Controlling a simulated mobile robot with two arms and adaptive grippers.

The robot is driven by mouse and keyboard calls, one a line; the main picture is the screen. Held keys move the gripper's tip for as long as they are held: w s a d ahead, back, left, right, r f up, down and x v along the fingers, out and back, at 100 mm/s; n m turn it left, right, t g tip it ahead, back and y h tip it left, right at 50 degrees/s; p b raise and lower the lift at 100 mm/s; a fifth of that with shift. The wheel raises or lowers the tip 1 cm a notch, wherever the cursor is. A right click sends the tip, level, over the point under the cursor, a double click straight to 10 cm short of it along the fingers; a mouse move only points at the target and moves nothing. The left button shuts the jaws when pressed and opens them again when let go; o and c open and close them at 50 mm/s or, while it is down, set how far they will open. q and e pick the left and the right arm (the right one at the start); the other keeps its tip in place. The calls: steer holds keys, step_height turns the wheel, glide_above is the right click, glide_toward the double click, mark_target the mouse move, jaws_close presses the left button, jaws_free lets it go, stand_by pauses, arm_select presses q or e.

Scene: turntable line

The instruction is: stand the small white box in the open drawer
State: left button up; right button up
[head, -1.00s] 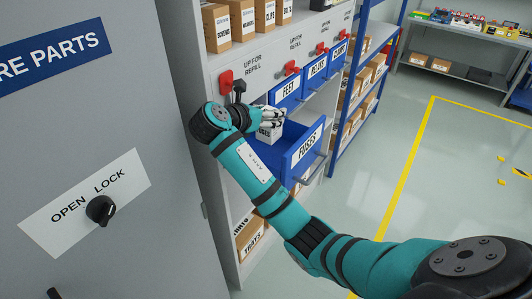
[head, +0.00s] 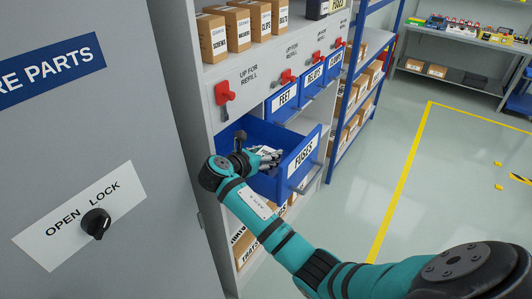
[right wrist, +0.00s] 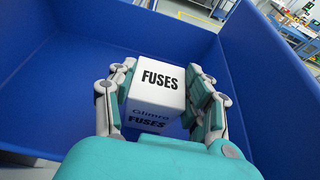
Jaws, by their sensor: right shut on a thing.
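The small white box (right wrist: 158,88), marked FUSES, is between the fingers of my right gripper (right wrist: 160,97) in the right wrist view. The gripper is shut on it. The open blue drawer (head: 300,156), labelled FUSES, is pulled out from the grey shelf unit. In the head view my right gripper (head: 268,157) is inside the drawer's outline, and its fingers hide most of the box. In the right wrist view the blue drawer walls (right wrist: 265,75) surround the box and bare floor shows around it. I cannot tell whether the box touches the drawer floor. My left gripper is not in view.
Closed blue drawers labelled FEET (head: 283,99) and RELAYS (head: 312,73) are beyond the open one, with red tags above. Cardboard boxes (head: 237,30) stand on the shelf above. A grey cabinet (head: 90,140) with a lock knob is close on the left.

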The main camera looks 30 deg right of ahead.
steer(key=shift+r, duration=0.1)
steer(key=o, duration=1.3)
steer(key=shift+c, duration=0.2)
steer(key=b+v, duration=0.3)
steer(key=v, duration=0.9)
